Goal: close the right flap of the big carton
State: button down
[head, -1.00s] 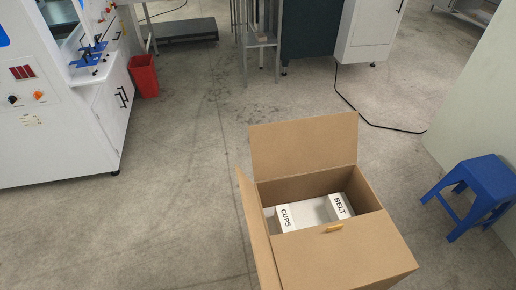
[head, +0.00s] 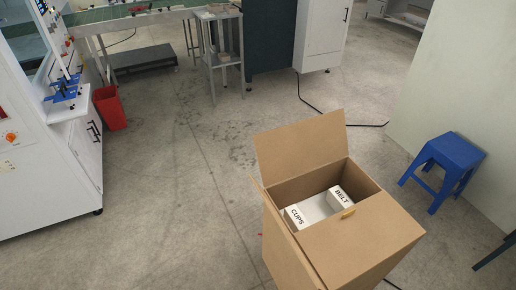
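The big brown carton (head: 283,244) stands on the floor at the lower right of centre in the head view. Its far flap (head: 300,146) stands up, leaning back. The flap on its left side (head: 289,231) is raised and seen nearly edge-on. No raised flap shows along the right edge; I cannot tell which panel counts as the right flap. Inside lie white boxes marked CUPS (head: 298,214) and BELT (head: 341,197). My gripper is not in view.
A blue stool (head: 447,160) stands right of the carton by a pale wall (head: 470,90). A white machine (head: 45,165) and a red bin (head: 109,107) are at left. A dark bar shows at the lower right edge (head: 492,252). Floor left of the carton is clear.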

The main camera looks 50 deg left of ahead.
aim_at(285, 153)
jog(key=u, duration=3.05)
jog(key=i, duration=3.25)
jog(key=z, duration=2.1)
jog(key=i, duration=0.25)
jog(key=z, duration=1.5)
jog(key=i, duration=0.45)
jog(key=z, duration=0.3)
